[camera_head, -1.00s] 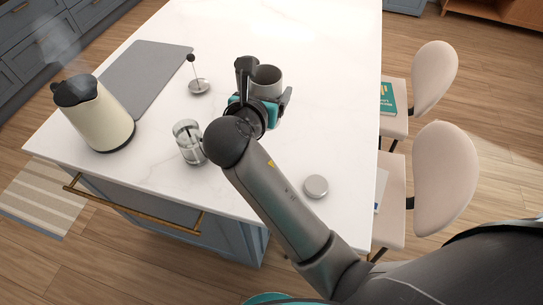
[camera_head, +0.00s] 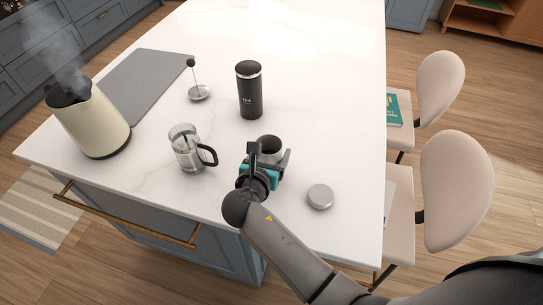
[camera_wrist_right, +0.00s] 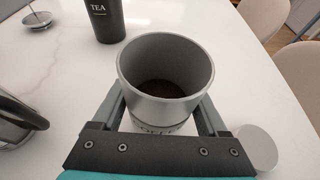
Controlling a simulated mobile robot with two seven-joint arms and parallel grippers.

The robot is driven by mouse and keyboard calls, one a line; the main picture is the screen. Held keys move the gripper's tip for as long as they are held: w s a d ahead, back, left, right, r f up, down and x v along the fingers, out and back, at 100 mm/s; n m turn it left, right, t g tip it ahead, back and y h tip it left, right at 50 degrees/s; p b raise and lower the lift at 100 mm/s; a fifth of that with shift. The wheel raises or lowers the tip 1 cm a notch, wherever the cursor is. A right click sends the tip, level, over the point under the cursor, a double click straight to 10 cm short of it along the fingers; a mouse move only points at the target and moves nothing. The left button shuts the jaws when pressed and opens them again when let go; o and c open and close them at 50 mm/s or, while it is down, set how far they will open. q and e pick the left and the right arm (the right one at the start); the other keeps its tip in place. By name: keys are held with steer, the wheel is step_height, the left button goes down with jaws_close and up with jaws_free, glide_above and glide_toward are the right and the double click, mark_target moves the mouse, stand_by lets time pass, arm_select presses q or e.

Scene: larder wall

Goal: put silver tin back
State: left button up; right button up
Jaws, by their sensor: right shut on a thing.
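The silver tin (camera_head: 269,143) is upright and lidless in my right gripper (camera_head: 268,160), over the near part of the white island top. In the right wrist view the open tin (camera_wrist_right: 166,75) shows dark contents low inside and a partly hidden label. The right gripper's fingers (camera_wrist_right: 163,118) are shut on its sides. I cannot tell whether its base touches the top. A round silver lid (camera_head: 320,196) lies flat to the right of the gripper. My left gripper is not in view.
A black TEA tin (camera_head: 249,92) stands beyond the gripper. A glass press jug (camera_head: 188,148) is to the left, its plunger lid (camera_head: 198,92) behind it. A steaming cream kettle (camera_head: 90,118) and a grey mat (camera_head: 148,75) are farther left. The far right top is clear.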

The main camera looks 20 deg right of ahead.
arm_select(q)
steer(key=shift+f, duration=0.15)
arm_select(e)
steer(key=shift+f, duration=0.25)
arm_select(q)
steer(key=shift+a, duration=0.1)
arm_select(e)
steer(key=shift+f, duration=0.1)
steer(key=o, duration=1.5)
